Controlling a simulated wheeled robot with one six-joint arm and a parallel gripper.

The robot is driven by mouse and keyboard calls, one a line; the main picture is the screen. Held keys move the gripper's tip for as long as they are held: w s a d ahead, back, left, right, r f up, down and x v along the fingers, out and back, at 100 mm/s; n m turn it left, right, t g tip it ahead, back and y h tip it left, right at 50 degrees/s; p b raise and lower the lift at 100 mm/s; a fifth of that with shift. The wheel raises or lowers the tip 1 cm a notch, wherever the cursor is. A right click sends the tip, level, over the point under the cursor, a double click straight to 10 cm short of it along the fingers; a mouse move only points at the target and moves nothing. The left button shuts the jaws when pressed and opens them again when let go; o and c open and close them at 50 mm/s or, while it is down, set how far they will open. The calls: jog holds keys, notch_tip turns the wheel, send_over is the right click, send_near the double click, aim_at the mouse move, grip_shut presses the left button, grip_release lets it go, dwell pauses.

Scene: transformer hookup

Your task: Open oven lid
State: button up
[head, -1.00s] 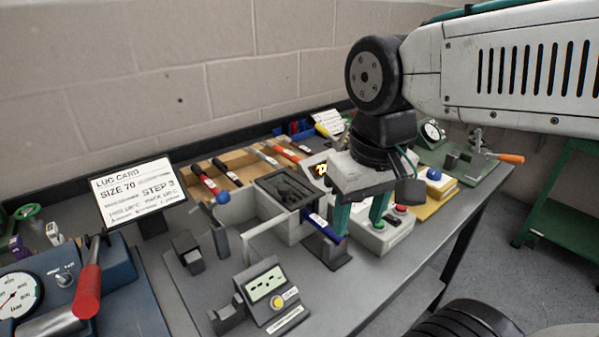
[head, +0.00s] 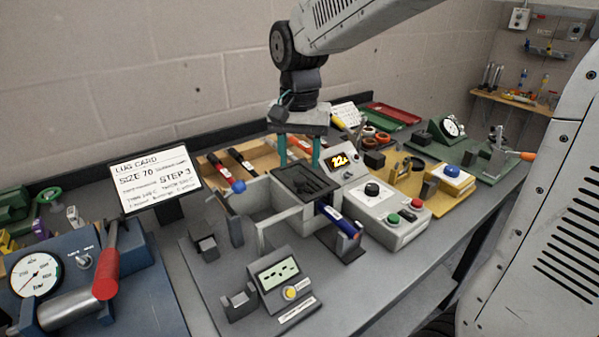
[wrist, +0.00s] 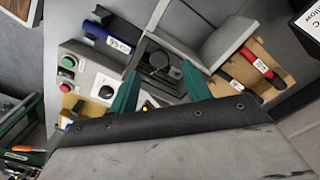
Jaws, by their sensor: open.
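A dark, flat panel with raised parts (head: 306,182), which appears to be the oven lid, lies on a light grey housing beside a lit yellow display (head: 341,160). It looks roughly level. My gripper (head: 299,164) points down just above and behind it, with its two green fingers apart and nothing visible between them. In the wrist view, the fingers of my gripper (wrist: 160,72) stand on either side of the dark lid (wrist: 164,78), which has a round black part. I cannot tell whether the fingers touch it.
A grey open-topped box section (head: 268,207) adjoins the lid on the left. The lug card (head: 155,180) and a digital meter (head: 278,280) stand on the left part of the bench.

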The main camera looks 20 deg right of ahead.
aim_at(299, 178)
jog(key=shift+f, duration=2.2)
